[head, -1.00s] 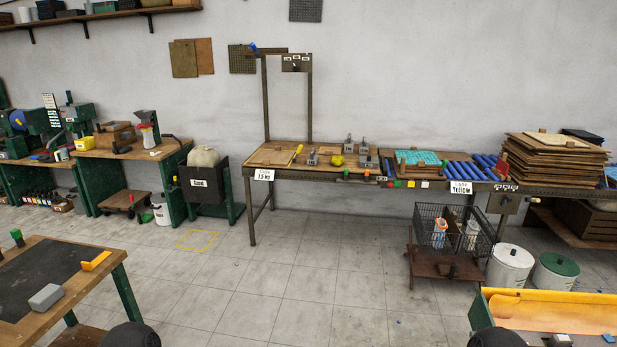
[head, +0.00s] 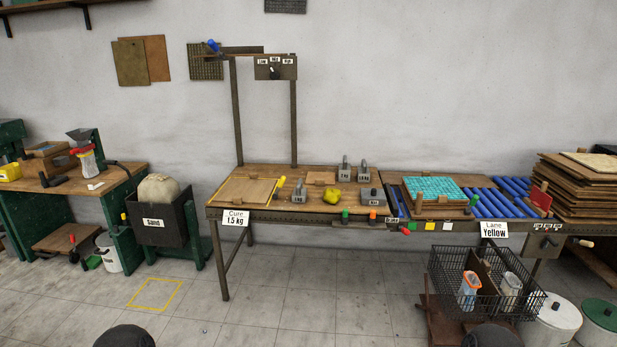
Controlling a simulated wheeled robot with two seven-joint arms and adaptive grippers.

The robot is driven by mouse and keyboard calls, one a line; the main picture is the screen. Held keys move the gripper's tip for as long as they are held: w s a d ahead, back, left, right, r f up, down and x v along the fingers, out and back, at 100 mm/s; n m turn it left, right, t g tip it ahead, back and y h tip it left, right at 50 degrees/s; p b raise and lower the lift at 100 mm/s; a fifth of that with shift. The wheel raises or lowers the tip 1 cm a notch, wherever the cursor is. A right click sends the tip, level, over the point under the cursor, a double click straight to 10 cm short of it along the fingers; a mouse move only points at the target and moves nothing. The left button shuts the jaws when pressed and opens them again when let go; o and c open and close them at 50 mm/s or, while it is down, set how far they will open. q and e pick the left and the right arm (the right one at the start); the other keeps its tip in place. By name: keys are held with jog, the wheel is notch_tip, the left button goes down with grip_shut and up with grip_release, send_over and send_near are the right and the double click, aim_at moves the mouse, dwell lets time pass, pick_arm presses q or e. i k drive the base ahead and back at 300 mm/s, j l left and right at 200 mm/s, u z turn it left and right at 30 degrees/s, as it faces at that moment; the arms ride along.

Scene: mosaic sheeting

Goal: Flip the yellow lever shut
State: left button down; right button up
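A small yellow handle (head: 281,182), which looks like the yellow lever, stands at the right end of a flat wooden board (head: 247,191) on the long bench. It appears tilted up; at this size I cannot tell whether it is open or shut. Neither of my grippers is in view. Only dark rounded parts of my own arms show at the bottom edge, well short of the bench.
The bench (head: 330,215) carries grey weights (head: 344,169), a yellow lump (head: 332,199), a turquoise mosaic sheet (head: 433,188) and blue rollers (head: 495,203). A wire basket (head: 480,285) stands below right. A sand bin (head: 157,225) stands left. Floor before the bench is clear.

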aim_at(283, 179)
jog(key=i+l, duration=0.1)
jog(key=i, duration=1.9)
jog(key=i+u, duration=0.15)
jog(key=i, duration=0.5)
jog(key=i+l+u, duration=0.15)
jog(key=i, duration=0.5)
jog(key=z, duration=0.95)
